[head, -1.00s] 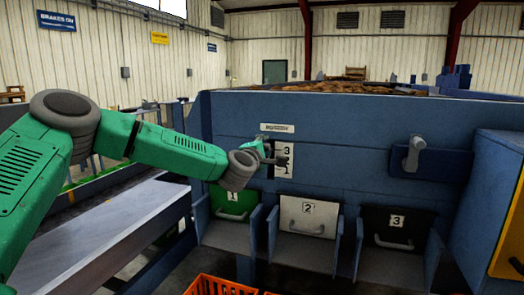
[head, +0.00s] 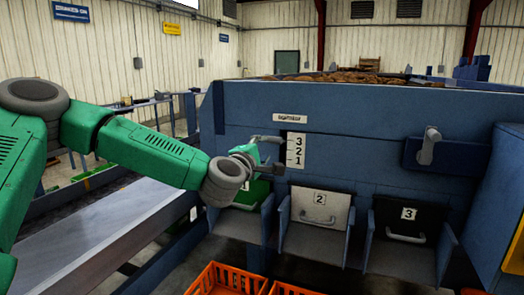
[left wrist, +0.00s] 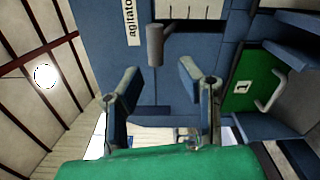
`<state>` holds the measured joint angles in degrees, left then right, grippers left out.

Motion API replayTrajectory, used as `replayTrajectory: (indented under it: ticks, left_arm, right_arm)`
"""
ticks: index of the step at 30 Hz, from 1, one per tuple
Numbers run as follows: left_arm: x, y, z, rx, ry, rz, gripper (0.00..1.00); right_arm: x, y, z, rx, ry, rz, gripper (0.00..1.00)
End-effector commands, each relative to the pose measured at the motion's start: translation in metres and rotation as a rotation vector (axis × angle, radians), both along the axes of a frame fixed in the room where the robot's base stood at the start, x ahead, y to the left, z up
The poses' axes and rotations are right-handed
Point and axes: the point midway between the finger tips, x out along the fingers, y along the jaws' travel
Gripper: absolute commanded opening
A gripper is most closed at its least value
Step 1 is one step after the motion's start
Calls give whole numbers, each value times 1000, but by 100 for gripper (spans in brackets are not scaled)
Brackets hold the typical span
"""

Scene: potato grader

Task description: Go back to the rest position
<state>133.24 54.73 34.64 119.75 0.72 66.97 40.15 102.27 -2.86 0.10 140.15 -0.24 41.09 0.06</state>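My left gripper (head: 262,155) is in front of the blue machine panel, just left of the 3-2-1 scale (head: 296,150) and below the agitator label (head: 290,118). In the left wrist view its two fingers (left wrist: 157,82) are spread apart with nothing between them. A grey lever handle (left wrist: 155,45) shows beyond the fingertips, apart from them as far as I can tell. In the head view the gripper and wrist partly hide the lever and the green gate 1 (head: 252,194). My right gripper is not in view.
White gate 2 (head: 319,205) and black gate 3 (head: 406,220) sit above chutes on the panel. Another grey lever (head: 429,146) is at right. Orange crates (head: 228,280) stand below. A conveyor (head: 95,235) runs at left under my arm. Potatoes (head: 350,77) lie on top.

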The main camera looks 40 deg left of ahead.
Motion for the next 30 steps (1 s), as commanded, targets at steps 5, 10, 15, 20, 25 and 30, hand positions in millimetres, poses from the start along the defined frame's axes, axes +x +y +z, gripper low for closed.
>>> replayTrajectory:
  ticks: [5, 10, 15, 20, 25, 30]
  left_arm:
    - [0, 1, 0, -1, 0, 0, 33]
    - [0, 1, -1, 0, 1, -1, 33]
    - [-1, -23, -37, 69, 72, -58, 33]
    - [-17, -78, -131, 250, 255, -212, 33]
    - [-62, -130, -245, 474, 475, -421, 33]
    - [-130, -161, -352, 694, 686, -652, 33]
  right_arm:
    - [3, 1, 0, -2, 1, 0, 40]
    - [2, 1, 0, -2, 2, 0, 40]
    - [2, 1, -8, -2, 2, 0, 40]
    - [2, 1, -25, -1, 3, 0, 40]
    - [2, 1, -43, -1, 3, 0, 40]
    - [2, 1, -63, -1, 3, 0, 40]
